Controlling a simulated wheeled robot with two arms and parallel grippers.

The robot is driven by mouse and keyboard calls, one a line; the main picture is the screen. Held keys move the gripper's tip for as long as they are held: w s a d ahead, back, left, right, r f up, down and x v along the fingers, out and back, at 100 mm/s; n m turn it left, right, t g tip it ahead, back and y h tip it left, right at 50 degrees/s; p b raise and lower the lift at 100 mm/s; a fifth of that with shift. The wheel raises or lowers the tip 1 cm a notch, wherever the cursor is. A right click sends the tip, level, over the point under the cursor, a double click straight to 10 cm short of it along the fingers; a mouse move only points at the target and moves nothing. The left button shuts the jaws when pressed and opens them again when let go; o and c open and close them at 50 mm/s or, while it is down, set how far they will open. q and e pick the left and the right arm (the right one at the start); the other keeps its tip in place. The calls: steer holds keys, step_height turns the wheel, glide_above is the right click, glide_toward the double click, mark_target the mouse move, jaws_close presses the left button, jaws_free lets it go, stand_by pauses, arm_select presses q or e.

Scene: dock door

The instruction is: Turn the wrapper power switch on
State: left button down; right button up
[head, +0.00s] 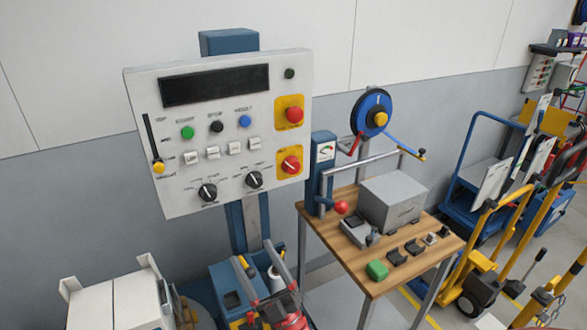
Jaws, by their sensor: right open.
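The wrapper's pale control panel (235,130) stands upright on a blue column at the left of the head view. A red rotary switch on a yellow plate (290,164), which looks like the power switch, sits at the panel's lower right. Its exact position is too small to read. A red mushroom button (294,115) on another yellow plate is above it. My right gripper (255,253) is at the bottom, below the panel, with its two fingers apart and nothing seen between them. It is clear of the switch. My left gripper is not in view.
The panel also carries coloured buttons, two black knobs (207,192) and a lever with a yellow end (158,167). A wooden workbench (325,216) with tools and a grey box stands to the right. Wrapped white boxes (115,300) are at the lower left.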

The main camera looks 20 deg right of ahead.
steer(key=w+d+r+n+g+h+p, duration=0.1)
steer(key=w+d+r+n+g+h, duration=0.2)
steer(key=w+h, duration=0.4)
steer(key=m+g+h+b, duration=0.1)
steer(key=m+g+h, duration=0.1)
steer(key=g+h, duration=0.5)
glide_toward(293, 169)
steer(key=shift+t+h, duration=0.4)
steer(key=shift+t, duration=0.1)
steer(key=p+x, duration=0.1)
steer(key=x, duration=0.1)
steer(key=p+x, duration=0.2)
steer(key=f+p+x, duration=0.1)
steer(key=p+x, duration=0.1)
steer(key=x, duration=0.1)
steer(key=shift+w+d, duration=0.15)
steer(key=shift+w, duration=0.55)
steer(key=c, duration=1.4)
